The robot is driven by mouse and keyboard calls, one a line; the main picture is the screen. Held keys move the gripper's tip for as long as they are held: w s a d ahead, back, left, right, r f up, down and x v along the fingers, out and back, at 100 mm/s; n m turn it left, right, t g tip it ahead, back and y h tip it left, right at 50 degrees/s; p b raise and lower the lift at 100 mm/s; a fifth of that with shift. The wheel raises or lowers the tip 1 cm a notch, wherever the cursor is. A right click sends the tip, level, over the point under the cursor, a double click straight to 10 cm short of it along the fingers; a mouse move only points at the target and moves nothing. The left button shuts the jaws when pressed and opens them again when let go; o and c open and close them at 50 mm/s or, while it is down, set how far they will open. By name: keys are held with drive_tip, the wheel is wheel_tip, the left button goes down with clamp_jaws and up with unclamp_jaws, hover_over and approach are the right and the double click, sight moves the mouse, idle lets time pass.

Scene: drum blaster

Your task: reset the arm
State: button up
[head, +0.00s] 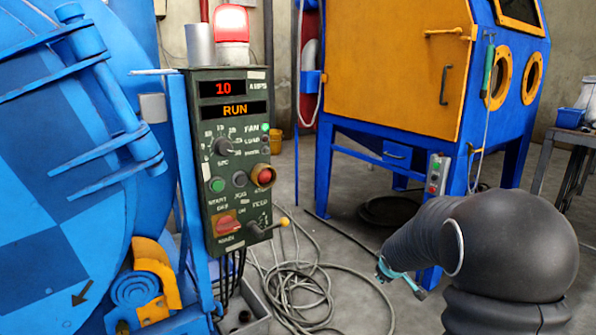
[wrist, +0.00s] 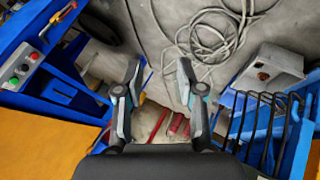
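My arm, in a dark ribbed sleeve, reaches in from the lower right in the head view, with my gripper (head: 400,280) at its end in front of the blue and orange cabinet. In the wrist view my gripper (wrist: 160,85) has its two fingers spread apart with nothing between them.
The blue drum machine (head: 60,235) fills the left. The blast cabinet (head: 392,60) stands behind my arm, with a small button box (head: 437,174) on its leg. Loose cables (head: 310,285) lie coiled on the floor. A grey box (wrist: 272,70) shows in the wrist view.

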drive_tip(key=s+a+r+m+g+y+p, duration=0.1)
drive_tip(key=s+a+r+m+g, duration=0.3)
drive_tip(key=s, duration=1.1)
drive_tip(key=s+a+r+m+g+p, duration=0.1)
drive_tip(key=s+a+r+m+p, duration=0.35)
drive_tip(key=s, duration=1.15)
drive_tip(key=s+r+n+t+y, duration=0.1)
drive_tip(key=s+r+t, duration=0.1)
drive_tip(key=s+r, duration=0.5)
drive_tip(key=shift+s+a+r+t, duration=0.25)
drive_tip(key=shift+r+t, duration=0.05)
drive_tip(key=shift+r, duration=0.9)
